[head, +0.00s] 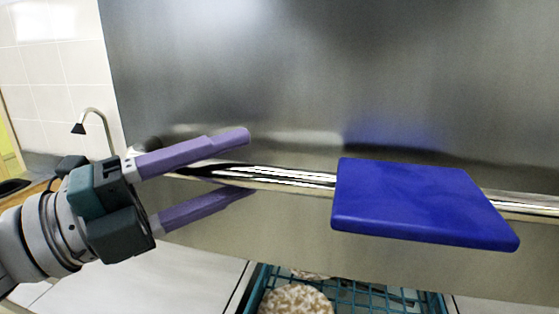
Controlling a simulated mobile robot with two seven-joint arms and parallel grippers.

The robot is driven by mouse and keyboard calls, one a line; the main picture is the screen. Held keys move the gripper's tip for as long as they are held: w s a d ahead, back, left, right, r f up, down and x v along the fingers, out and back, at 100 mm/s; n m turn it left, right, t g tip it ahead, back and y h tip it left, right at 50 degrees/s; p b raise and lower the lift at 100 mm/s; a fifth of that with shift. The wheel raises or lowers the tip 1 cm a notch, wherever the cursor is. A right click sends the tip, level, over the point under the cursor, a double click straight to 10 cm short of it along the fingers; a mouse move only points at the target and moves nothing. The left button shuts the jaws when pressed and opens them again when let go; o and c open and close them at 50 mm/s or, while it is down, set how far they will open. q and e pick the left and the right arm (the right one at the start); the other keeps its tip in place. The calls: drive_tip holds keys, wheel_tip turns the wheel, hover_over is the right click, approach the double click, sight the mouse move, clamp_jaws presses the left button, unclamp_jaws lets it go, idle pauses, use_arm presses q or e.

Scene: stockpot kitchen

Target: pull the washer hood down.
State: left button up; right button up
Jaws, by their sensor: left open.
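The washer hood (300,70) is a large brushed-steel panel across the back of the head view. A shiny horizontal bar handle (300,176) runs along its lower part. My left gripper (250,164) comes in from the left and is open. Its upper purple finger shows above the bar and its lower one below it, with the bar's left part between them in the picture. I cannot tell whether either finger touches the bar. A flat blue slab (425,203) hides part of the bar at the right. My right gripper is not in view.
Under the hood's lower edge is a teal rack (375,299) with a round speckled item (296,299) in it. A pale counter (180,275) lies at the lower left. A curved tap (98,115) stands by the tiled wall at the far left.

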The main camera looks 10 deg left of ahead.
use_arm(q)
drive_tip(key=shift+c, duration=0.3)
clamp_jaws()
idle(1.0)
